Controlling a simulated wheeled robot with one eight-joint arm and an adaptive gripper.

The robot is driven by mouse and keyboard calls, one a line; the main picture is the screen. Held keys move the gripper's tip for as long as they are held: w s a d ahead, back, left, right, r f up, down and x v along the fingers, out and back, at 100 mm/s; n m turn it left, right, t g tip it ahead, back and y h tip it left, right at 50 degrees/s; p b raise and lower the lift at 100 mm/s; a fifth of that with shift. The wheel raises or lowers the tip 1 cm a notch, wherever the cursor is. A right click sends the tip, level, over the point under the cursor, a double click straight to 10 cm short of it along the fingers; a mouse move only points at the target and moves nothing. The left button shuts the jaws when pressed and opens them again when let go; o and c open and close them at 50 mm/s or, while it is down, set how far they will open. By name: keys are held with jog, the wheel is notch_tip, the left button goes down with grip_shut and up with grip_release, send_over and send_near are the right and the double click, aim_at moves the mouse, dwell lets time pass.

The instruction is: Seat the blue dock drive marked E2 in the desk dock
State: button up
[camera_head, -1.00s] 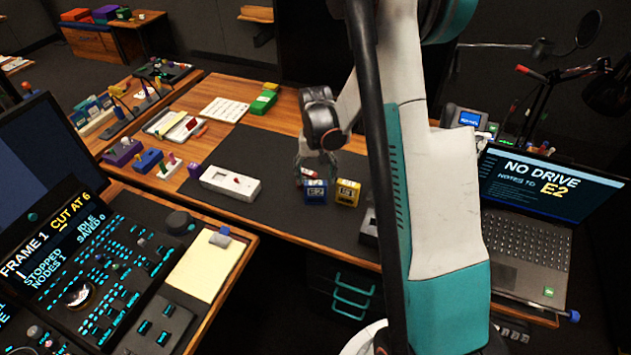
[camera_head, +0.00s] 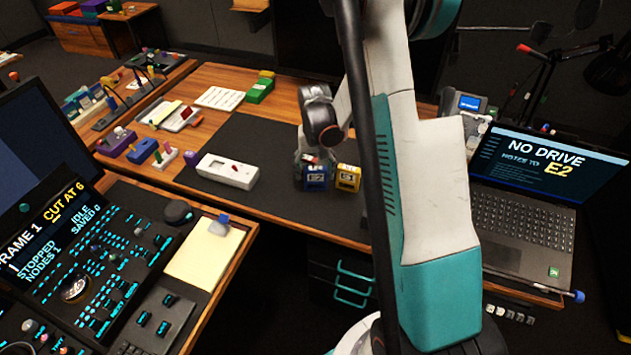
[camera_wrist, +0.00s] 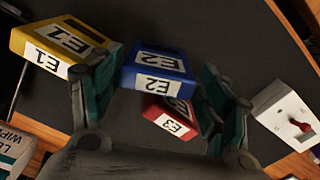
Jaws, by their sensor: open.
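The blue drive marked E2 (camera_head: 316,180) stands on the dark desk mat (camera_head: 262,142). In the wrist view the blue drive (camera_wrist: 158,68) lies between the two fingers of my open gripper (camera_wrist: 158,90); I cannot tell whether they touch it. A yellow drive marked E1 (camera_wrist: 62,42) is beside it, close to the left finger; it also shows in the head view (camera_head: 348,178). A red drive marked E3 (camera_wrist: 168,116) shows between the fingers, on the wrist side of the blue one.
A white box with a red knob (camera_wrist: 296,120) is right of my gripper in the wrist view; a white box (camera_head: 228,170) lies left of the drives in the head view. The laptop (camera_head: 545,165) at right reads NO DRIVE, E2.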

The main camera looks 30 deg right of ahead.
aim_at(316, 181)
jog(key=shift+s+f+b, duration=0.1)
jog(key=shift+f+b, duration=1.25)
jog(key=shift+f, duration=1.45)
jog(key=shift+r, duration=0.1)
jog(key=c, duration=1)
notch_tip(316, 181, up, 19)
jog(key=p, duration=0.7)
jog(key=s+a+f+n, duration=0.1)
jog(key=a+n, duration=0.1)
jog(key=a, duration=0.3)
jog(key=s+a+f+n, duration=0.1)
jog(key=a+f+n, duration=0.1)
jog(key=a, duration=0.4)
jog(key=s+a+f+n, duration=0.1)
jog(key=a+f, duration=0.1)
jog(key=a, duration=0.3)
jog(key=shift+s+a+n, duration=0.15)
jog(key=shift+a+n, duration=0.05)
jog(key=shift+n, duration=0.2)
